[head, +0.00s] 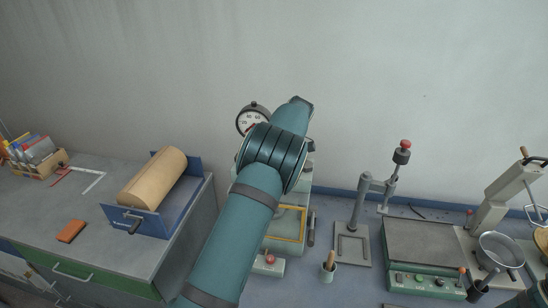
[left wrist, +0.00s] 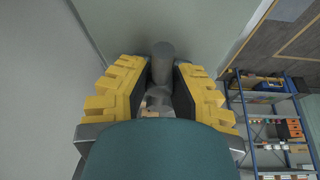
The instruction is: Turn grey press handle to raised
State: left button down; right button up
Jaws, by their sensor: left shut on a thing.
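In the left wrist view my left gripper (left wrist: 161,88), with yellow-backed dark fingers, is closed around a grey rounded bar (left wrist: 163,62), which I take to be the grey press handle. My teal wrist covers the lower part of that view. In the head view my left arm reaches up over a pale green machine (head: 281,243) with a round dial gauge (head: 250,120) behind it. The arm hides the gripper, the handle and much of the machine there, so the handle's angle cannot be told. My right gripper is not seen.
A grey stand with a red-knobbed lever (head: 364,195) stands right of my arm. A green hotplate unit (head: 425,245) and a pan (head: 500,250) are farther right. A blue-framed roller (head: 155,185) stands left. A cup with a brush (head: 328,271) is in front.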

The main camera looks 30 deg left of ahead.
pick_arm(q)
jog(key=shift+a, duration=0.15)
jog(key=c, duration=0.8)
grip_release()
jog(key=shift+a, duration=0.1)
jog(key=shift+d+r, duration=0.35)
jog(key=shift+r, duration=0.15)
jog(key=v, duration=1)
jog(key=shift+r, duration=0.4)
jog(key=shift+o, duration=0.4)
